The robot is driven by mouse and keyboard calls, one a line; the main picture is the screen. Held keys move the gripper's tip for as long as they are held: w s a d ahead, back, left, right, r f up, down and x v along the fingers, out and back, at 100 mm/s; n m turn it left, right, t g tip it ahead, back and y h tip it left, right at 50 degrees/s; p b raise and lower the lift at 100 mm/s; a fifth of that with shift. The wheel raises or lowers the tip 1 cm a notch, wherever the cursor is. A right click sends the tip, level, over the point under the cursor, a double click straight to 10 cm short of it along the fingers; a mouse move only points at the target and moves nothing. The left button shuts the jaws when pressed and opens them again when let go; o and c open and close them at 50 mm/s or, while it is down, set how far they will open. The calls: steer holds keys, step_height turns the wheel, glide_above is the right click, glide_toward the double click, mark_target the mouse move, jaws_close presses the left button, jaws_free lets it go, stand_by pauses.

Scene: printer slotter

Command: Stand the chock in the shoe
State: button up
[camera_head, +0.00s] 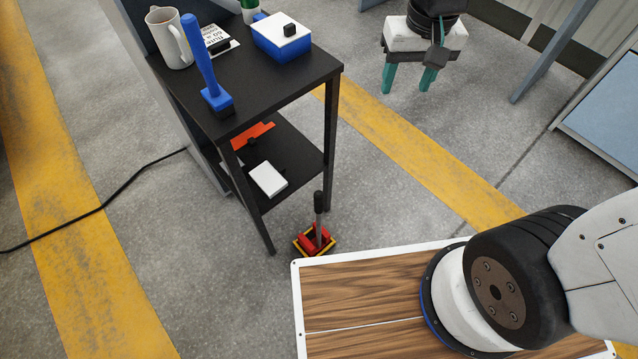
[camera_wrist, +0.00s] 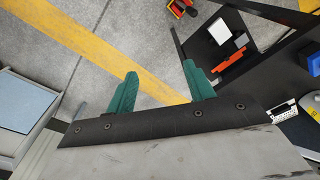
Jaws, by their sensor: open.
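No part is labelled, so I cannot tell for sure which is the chock and which is the shoe. A red piece (camera_head: 308,243) with a yellow-edged base and an upright dark handle is on the floor by the stand's front leg. It shows partly at the wrist view's top edge (camera_wrist: 178,8). A tall blue piece (camera_head: 203,68) with a dark foot stands upright on the stand's top. My gripper (camera_head: 408,78) has green fingers and hangs empty right of the stand, apart from everything. In the wrist view its fingers (camera_wrist: 160,70) are spread over bare floor.
The black stand (camera_head: 262,92) holds a mug (camera_head: 167,45), a printed card (camera_head: 220,38) and a blue box (camera_head: 278,50) with a white top. Its lower shelf holds an orange piece (camera_head: 250,136) and a white block (camera_head: 268,178). A cable (camera_head: 105,205) crosses the floor at left.

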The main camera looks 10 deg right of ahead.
steer(key=w+a+f, duration=0.3)
steer(key=f, duration=0.3)
steer(key=w+a+f, duration=0.3)
steer(key=f, duration=0.2)
glide_above(319, 199)
steer(key=w, duration=0.2)
steer(key=shift+g, duration=0.4)
steer(key=f, duration=2.9)
steer(key=shift+s+f, duration=0.15)
steer(key=shift+s, duration=0.05)
steer(key=shift+f, duration=4)
jaws_close()
